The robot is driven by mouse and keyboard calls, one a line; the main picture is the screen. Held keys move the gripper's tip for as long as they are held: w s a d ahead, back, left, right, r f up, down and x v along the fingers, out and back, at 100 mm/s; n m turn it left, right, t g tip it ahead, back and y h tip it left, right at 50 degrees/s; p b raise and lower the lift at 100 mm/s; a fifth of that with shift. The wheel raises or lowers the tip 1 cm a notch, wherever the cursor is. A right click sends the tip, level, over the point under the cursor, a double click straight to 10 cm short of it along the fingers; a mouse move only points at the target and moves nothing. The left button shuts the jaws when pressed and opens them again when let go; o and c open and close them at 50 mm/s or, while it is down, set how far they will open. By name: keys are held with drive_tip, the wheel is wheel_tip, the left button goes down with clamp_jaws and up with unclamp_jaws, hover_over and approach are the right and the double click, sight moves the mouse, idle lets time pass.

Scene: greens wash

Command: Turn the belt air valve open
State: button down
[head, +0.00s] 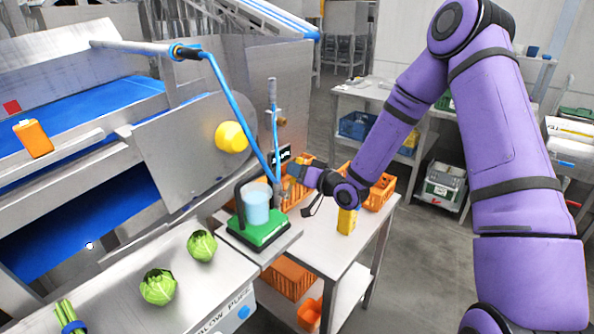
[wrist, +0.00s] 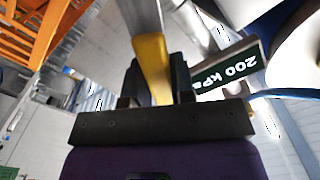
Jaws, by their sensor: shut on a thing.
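The belt air valve's yellow lever (wrist: 151,62) shows in the wrist view, running between the two dark fingers of my gripper (wrist: 156,88). The jaws are shut on it. A metal pipe or bar (wrist: 142,15) continues above the lever. In the head view my gripper (head: 292,172) is at the metal upright by the blue hose's lower end, and it hides most of the lever there.
The blue hose (head: 236,105) runs down close to my gripper. A green-based device with a clear blue cup (head: 257,204) stands just left below. Orange crates (head: 381,191) and a yellow item (head: 347,220) are on the table. Lettuces (head: 202,245) lie on the front-left counter.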

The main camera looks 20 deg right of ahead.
drive_tip(key=c, duration=1)
unclamp_jaws()
drive_tip(key=shift+o, duration=0.2)
drive_tip(key=shift+d, duration=0.1)
